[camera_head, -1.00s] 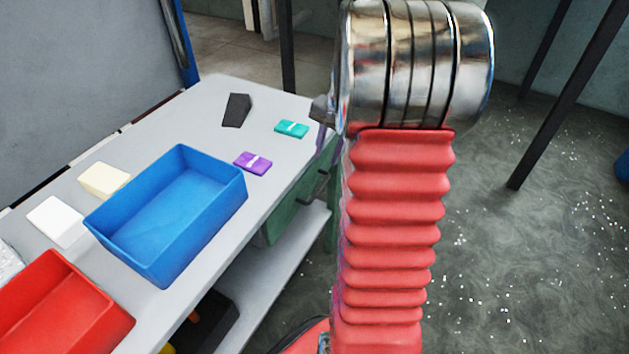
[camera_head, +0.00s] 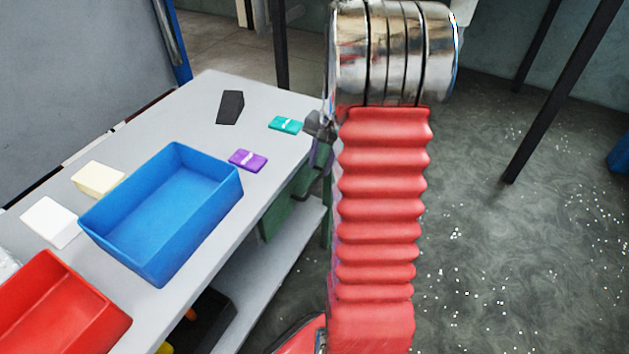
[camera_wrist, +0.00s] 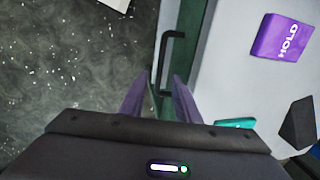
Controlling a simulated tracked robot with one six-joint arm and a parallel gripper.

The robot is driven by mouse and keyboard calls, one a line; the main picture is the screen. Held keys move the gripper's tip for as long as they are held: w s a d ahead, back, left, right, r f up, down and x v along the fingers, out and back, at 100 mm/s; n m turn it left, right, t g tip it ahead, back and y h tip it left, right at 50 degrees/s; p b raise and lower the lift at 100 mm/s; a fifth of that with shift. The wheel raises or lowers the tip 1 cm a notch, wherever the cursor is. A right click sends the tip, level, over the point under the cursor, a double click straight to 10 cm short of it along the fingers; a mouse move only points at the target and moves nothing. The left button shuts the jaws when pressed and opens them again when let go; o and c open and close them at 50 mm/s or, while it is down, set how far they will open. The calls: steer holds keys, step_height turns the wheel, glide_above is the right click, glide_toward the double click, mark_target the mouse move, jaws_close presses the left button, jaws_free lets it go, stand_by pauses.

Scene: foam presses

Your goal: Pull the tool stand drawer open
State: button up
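The tool stand's green drawer (camera_head: 276,217) sits under the grey tabletop, partly hidden by my arm in the head view. Its front shows as a narrow green strip along the table edge in the wrist view, and it looks shut. A black bar handle (camera_wrist: 168,60) stands out from that front. My gripper (camera_wrist: 160,97) has its two purple fingers apart, with the near end of the handle between them in the picture. I cannot tell whether they touch it. In the head view my gripper (camera_head: 320,128) is mostly hidden behind my arm.
The tabletop (camera_head: 215,100) holds a blue tray (camera_head: 165,255), a red tray (camera_head: 95,320), a purple block (camera_head: 248,160), a teal block (camera_head: 286,125) and a dark wedge (camera_head: 230,107). A lower shelf (camera_head: 260,265) lies below. Open floor lies to the right.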

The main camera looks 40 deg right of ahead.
mark_target(315, 184)
steer(key=f, duration=0.2)
steer(key=w+f, duration=0.1)
steer(key=f, duration=0.5)
steer(key=shift+w+a, duration=0.2)
steer(key=shift+a, duration=0.05)
jaws_close()
